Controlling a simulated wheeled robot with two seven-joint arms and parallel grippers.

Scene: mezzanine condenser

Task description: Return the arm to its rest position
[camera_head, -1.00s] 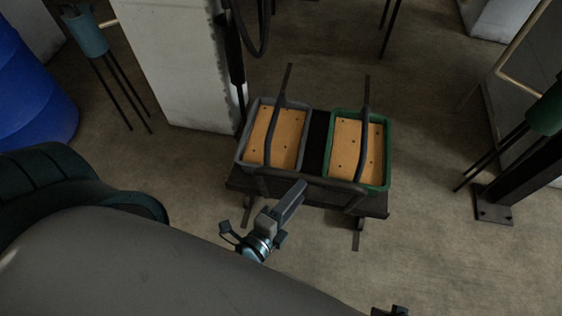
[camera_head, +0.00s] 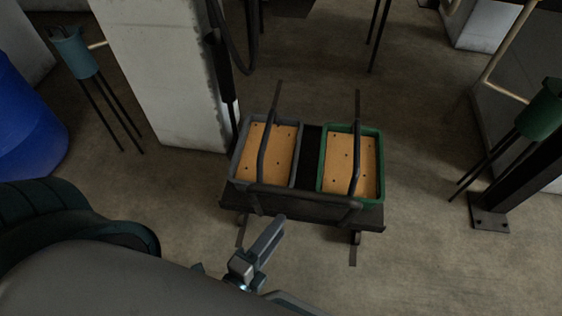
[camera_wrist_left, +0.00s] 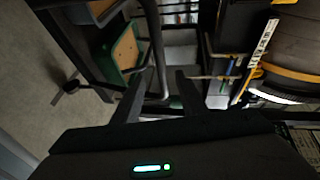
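My left gripper (camera_head: 268,238) shows at the lower middle of the head view, just in front of the near edge of a dark cart. It also shows in the left wrist view (camera_wrist_left: 160,92), where its two dark fingers stand apart with nothing held between them. A dark bar passes behind the fingers there, and I cannot tell how close it is. My left arm fills the lower left of the head view. My right gripper is not in view.
The dark cart (camera_head: 310,211) carries a grey tray (camera_head: 299,150) and a green tray (camera_head: 322,160), each with a tan board and a bar above. A white pillar (camera_head: 165,80) and a blue barrel (camera_head: 30,130) stand left. Floor is clear at the lower right.

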